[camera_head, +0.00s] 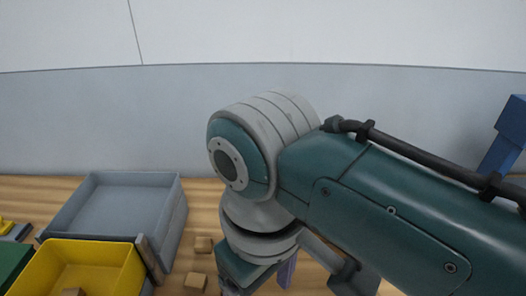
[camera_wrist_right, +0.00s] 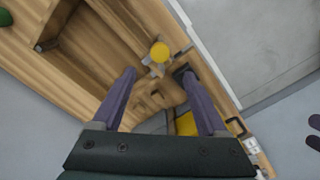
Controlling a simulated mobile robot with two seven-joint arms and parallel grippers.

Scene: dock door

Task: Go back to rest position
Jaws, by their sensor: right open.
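My right arm comes in from the right in the head view and fills much of the middle, bent over the wooden table (camera_head: 200,215). My right gripper hangs low there and is mostly cut off by the bottom edge; part of a purple finger shows. In the right wrist view my right gripper (camera_wrist_right: 158,73) has its two purple fingers wide apart. I see nothing held between them. My left gripper is in neither view.
A grey bin (camera_head: 177,222) stands on the table at left, with a yellow bin (camera_head: 125,278) in front. A green thing (camera_head: 14,262) is at far left. A blue thing (camera_head: 505,135) stands at right. A pale wall is behind.

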